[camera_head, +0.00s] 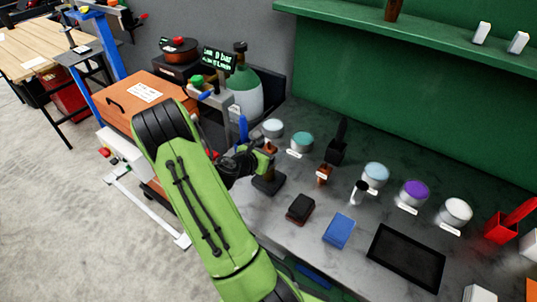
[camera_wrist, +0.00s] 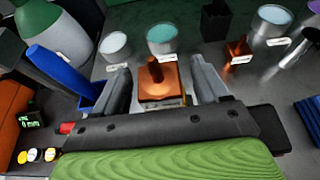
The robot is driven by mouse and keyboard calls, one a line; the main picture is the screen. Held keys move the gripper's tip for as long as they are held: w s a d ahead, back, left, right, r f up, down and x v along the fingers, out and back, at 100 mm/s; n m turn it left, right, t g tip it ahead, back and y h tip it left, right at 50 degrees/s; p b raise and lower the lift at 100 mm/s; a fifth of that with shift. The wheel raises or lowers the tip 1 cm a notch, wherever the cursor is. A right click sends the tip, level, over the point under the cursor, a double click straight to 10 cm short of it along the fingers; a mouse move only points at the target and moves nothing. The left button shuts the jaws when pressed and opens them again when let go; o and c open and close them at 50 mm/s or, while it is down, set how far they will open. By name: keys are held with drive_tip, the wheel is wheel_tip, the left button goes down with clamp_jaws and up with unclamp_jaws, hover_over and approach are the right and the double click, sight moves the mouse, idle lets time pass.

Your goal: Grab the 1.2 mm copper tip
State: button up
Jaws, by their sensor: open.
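In the wrist view, a small upright copper tip (camera_wrist: 154,70) stands on a square copper-coloured block (camera_wrist: 172,88). My gripper (camera_wrist: 160,68) is open, with one finger on each side of the block and gaps between. A second copper piece (camera_wrist: 236,50) with a white label stands farther right, outside the fingers. The labels are too small to read, so I cannot tell which tip is 1.2 mm. In the head view, my gripper (camera_head: 268,165) is low over the bench beside one copper piece (camera_head: 270,147); the other copper piece (camera_head: 323,174) stands to the right.
Labelled pots with white (camera_head: 273,127), teal (camera_head: 302,141), and purple (camera_head: 413,192) tops stand around the grey bench. A black holder (camera_head: 337,150), blue box (camera_head: 339,230) and dark tablet (camera_head: 405,255) are nearby. A blue object (camera_wrist: 58,70) is close to my left finger.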

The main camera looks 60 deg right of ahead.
drive_tip(key=shift+x, duration=1.05)
drive_tip(key=shift+a+r, duration=0.1)
drive_tip(key=shift+a, duration=0.05)
